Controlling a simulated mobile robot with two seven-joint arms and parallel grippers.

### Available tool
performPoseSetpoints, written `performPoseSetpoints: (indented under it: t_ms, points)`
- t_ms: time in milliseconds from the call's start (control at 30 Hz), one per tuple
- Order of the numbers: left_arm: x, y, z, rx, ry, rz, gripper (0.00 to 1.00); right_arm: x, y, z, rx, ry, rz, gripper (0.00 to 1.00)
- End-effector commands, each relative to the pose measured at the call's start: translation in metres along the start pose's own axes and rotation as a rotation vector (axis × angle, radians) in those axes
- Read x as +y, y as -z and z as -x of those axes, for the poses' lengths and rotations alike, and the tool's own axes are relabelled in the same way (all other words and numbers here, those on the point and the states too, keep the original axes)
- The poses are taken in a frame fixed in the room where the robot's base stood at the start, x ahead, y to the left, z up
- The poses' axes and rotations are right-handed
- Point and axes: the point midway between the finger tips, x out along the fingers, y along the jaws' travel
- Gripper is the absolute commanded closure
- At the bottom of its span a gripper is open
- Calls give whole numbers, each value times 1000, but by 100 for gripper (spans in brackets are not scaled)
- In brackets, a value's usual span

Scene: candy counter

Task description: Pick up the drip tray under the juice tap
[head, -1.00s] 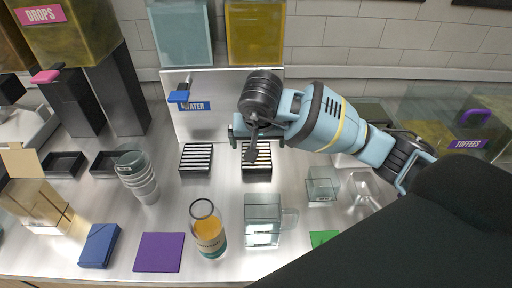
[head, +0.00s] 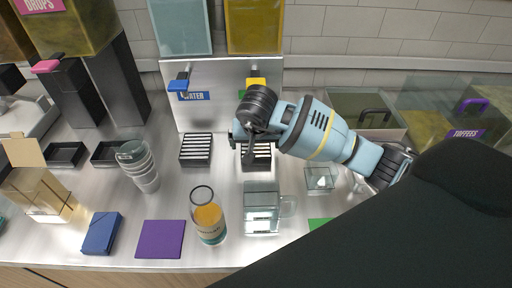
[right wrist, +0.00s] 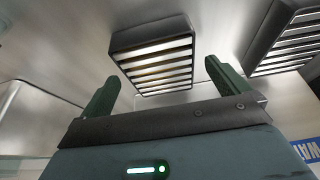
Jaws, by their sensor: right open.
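The drip tray under the juice tap, black with pale slats (head: 258,164), sits on the steel counter below the yellow tap (head: 256,84). My right gripper (head: 250,138) is above its back part and hides that part in the head view. In the right wrist view the same tray (right wrist: 152,55) lies just beyond the two green fingertips (right wrist: 162,78), roughly between them. The fingers are apart with nothing held. The left gripper is not in view.
A matching tray (head: 196,151) stands left, under the blue water tap (head: 180,82). In front are a juice glass (head: 208,218), a clear glass mug (head: 262,208) and stacked cups (head: 139,166). A steel back panel (head: 218,105) rises behind the trays.

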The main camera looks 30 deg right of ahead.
Motion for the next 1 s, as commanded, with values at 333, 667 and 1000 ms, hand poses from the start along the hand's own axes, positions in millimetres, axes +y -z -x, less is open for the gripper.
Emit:
performPoseSetpoints:
  t_ms: [333,667,1000]
  points:
    - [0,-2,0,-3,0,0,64,0,0,-12,0,0,2,0]
    - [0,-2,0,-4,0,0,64,0,0,-12,0,-1,2,39]
    - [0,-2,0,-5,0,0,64,0,0,-11,2,0,1,53]
